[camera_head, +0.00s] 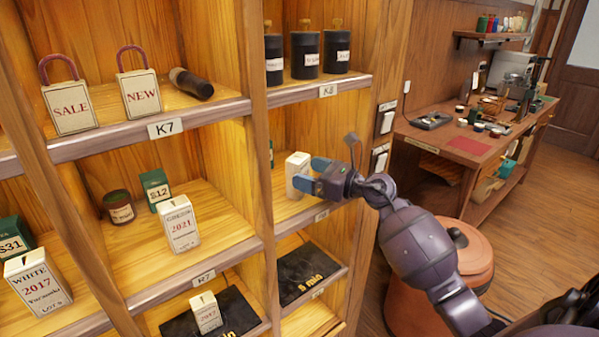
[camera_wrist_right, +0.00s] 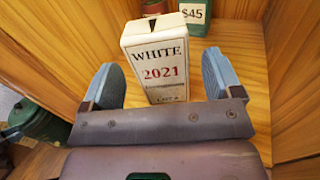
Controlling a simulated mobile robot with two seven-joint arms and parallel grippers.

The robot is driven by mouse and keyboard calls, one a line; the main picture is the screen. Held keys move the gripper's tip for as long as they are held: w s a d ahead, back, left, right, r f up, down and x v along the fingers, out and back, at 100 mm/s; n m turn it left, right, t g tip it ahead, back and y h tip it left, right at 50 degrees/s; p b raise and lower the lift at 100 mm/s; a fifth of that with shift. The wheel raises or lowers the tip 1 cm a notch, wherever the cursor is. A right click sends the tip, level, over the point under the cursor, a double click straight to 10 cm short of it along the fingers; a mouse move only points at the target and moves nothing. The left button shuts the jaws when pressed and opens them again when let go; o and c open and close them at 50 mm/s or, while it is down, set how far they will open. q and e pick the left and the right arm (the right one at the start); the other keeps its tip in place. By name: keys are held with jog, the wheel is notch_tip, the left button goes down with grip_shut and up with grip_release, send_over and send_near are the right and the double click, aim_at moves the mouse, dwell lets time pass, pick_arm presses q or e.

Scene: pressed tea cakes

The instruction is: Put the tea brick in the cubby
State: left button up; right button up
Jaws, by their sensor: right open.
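A white tea brick box (camera_wrist_right: 160,62) labelled WHITE 2021 stands upright in the cubby below the K8 shelf; it also shows in the head view (camera_head: 297,170). My right gripper (camera_head: 312,174) is open, with its blue fingers at either side of this box. In the wrist view, gaps show between the box and both fingers, and the gripper's body hides its lower edge. Other tea bricks stand in the shelves: one marked 2021 (camera_head: 180,228), WHITE 2017 (camera_head: 40,284) and a smaller 2017 one (camera_head: 206,313). My left gripper is not in view.
A green $45 box (camera_wrist_right: 193,14) stands behind the brick, and wooden cubby walls are close on both sides. The K8 shelf edge (camera_head: 300,93) with black canisters (camera_head: 305,55) is above. Black packages (camera_head: 306,271) lie below. A work table (camera_head: 440,150) stands at right.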

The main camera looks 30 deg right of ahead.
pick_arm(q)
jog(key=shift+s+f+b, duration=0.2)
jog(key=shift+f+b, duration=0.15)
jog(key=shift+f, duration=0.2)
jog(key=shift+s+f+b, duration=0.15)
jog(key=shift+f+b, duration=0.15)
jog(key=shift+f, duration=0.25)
pick_arm(e)
jog(key=v, duration=0.8)
jog(key=shift+s, duration=0.3)
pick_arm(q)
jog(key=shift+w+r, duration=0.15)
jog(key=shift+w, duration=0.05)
pick_arm(e)
jog(key=shift+d, duration=0.15)
